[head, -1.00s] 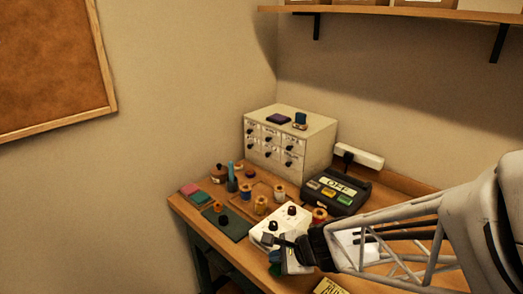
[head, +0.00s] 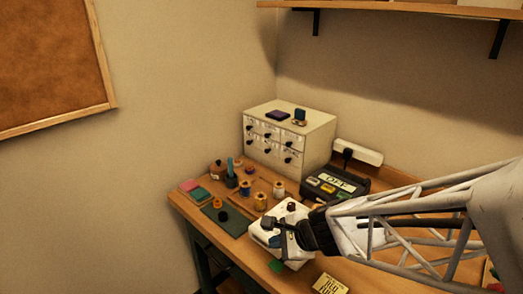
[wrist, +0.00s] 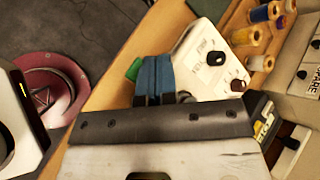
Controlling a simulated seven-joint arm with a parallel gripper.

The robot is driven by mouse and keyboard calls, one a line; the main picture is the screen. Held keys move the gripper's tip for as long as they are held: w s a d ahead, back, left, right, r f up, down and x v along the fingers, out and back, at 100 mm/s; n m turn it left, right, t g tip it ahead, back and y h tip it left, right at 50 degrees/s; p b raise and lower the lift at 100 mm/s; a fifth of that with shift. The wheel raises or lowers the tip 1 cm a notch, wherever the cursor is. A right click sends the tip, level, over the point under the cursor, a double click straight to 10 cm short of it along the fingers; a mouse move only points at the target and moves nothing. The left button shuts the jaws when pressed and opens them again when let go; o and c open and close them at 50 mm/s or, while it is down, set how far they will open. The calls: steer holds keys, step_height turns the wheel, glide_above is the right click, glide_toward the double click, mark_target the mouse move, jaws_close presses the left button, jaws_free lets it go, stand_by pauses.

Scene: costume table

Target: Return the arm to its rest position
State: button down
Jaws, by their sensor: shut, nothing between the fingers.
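My gripper (head: 270,232) is at the end of my arm, which reaches in from the right in the head view. It is over the white box with black knobs (head: 259,236), near the front of the table. In the wrist view, the blue fingers of my gripper (wrist: 153,76) are together and hold nothing, in front of the same white box (wrist: 204,48). I cannot tell whether the fingers touch the box. My arm hides part of the box and the table's right side in the head view.
The wooden table (head: 240,262) holds thread spools (head: 278,188), a green mat (head: 226,222), a black device (head: 335,184) and a drawer cabinet (head: 289,137). A yellow card (head: 329,285) lies by the front edge. A shelf (head: 400,12) hangs above.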

steer(key=shift+s+r, duration=0.1)
steer(key=shift+r, duration=0.05)
steer(key=shift+s+r+n, duration=0.1)
steer(key=shift+r+n, duration=0.05)
steer(key=shift+n, duration=0.15)
steer(key=s+d+r+n+g+h, duration=0.2)
steer(key=s+d+r+n+h, duration=0.6)
steer(key=s+d+r+n, duration=0.4)
steer(key=s+d+n, duration=0.1)
steer(key=s+n, duration=0.1)
steer(key=n, duration=0.1)
steer(key=shift+w+d, duration=0.1)
stand_by(5.9)
